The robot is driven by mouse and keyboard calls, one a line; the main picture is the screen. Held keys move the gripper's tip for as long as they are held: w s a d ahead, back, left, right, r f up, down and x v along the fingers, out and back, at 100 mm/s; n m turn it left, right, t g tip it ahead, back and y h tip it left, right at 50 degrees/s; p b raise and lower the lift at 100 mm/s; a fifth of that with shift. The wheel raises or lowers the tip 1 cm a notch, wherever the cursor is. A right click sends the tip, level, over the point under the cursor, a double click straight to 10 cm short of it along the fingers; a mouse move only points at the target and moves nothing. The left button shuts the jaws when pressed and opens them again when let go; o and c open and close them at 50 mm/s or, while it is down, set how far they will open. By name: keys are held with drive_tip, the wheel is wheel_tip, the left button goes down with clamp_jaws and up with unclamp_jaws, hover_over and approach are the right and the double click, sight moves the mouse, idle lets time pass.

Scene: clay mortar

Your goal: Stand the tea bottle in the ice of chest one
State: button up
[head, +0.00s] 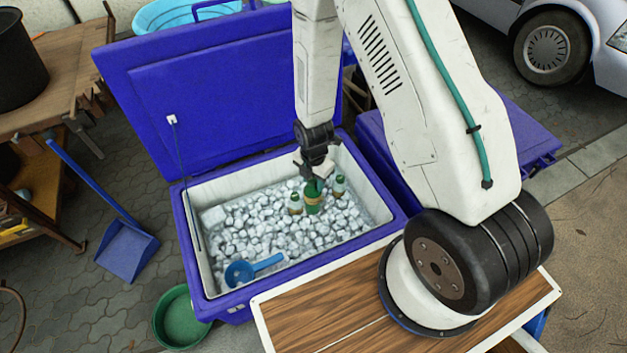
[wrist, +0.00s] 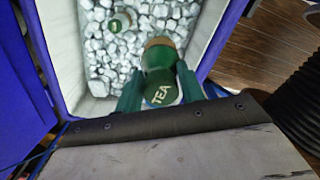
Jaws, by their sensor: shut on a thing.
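The green tea bottle (head: 313,196) has a tan band in the head view. The word TEA shows on its top in the wrist view (wrist: 160,92). My gripper (head: 315,173) is shut on its upper end from above, with green fingers on both sides of it in the wrist view (wrist: 159,84). The bottle is about upright over the ice (head: 265,225) in the open blue chest (head: 188,225), toward the back right. I cannot tell whether its base touches or is sunk in the ice. No chest number is readable.
Two other bottles stand in the ice, one left (head: 295,204) and one right (head: 338,186) of the tea bottle. A blue scoop (head: 240,272) lies at the front left. The raised lid (head: 225,100) is behind. A closed blue chest (head: 520,130) stands right.

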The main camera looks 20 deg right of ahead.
drive_tip(key=shift+s+f+n, duration=0.15)
drive_tip(key=shift+f+n, duration=0.15)
drive_tip(key=shift+f, duration=0.05)
wheel_tip(320, 180, down, 25)
drive_tip(key=shift+f, duration=0.15)
idle(1.1)
drive_tip(key=shift+d, duration=0.15)
idle(0.5)
drive_tip(key=shift+f, duration=0.5)
idle(0.4)
drive_tip(key=o, duration=1.5)
drive_tip(key=shift+o, duration=0.2)
drive_tip(key=shift+r, duration=13.5)
